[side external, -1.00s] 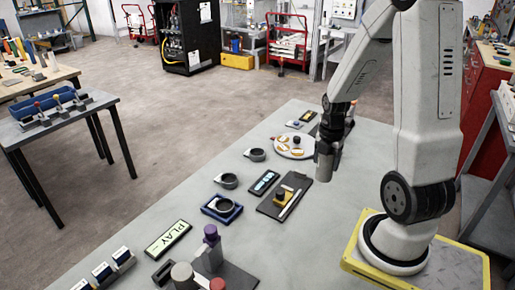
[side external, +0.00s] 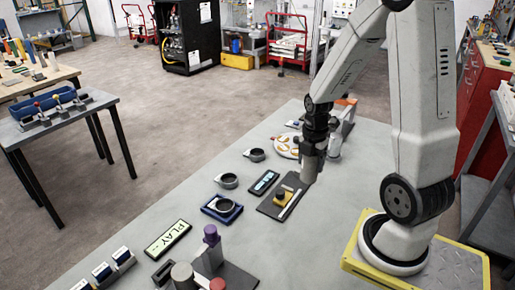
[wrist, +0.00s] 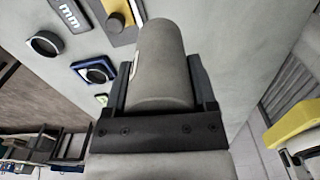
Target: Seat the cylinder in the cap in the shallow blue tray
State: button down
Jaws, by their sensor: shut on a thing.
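My gripper (side external: 313,148) is shut on a plain grey cylinder (side external: 311,170), which hangs upright below it near the far right corner of a dark board. In the wrist view the cylinder (wrist: 160,65) sits between the two dark fingers of my gripper (wrist: 160,80). The shallow blue tray (side external: 207,211) lies on the table to the left and nearer the camera, with a dark round cap (side external: 223,206) in it. In the wrist view the blue tray (wrist: 78,66) and its cap (wrist: 96,76) are left of the cylinder, clearly apart from it.
Two more round caps, one nearer (side external: 228,181) and one farther (side external: 256,155), stand on the table. The dark board (side external: 268,209) holds a yellow block (side external: 283,196). A small display (side external: 264,182) lies between. Purple-topped (side external: 211,233) and other posts stand in front.

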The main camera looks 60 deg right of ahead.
jog(key=w+a, duration=0.3)
jog(key=a, duration=0.4)
jog(key=w+a+r, duration=0.1)
jog(key=w+a, duration=0.3)
jog(key=a, duration=0.4)
jog(key=shift+w, duration=0.15)
jog(key=shift+d, duration=0.1)
send_over(225, 208)
notch_tip(225, 208, down, 9)
jog(key=shift+f, duration=0.15)
jog(key=shift+w+f, duration=0.1)
jog(key=shift+f, duration=1.7)
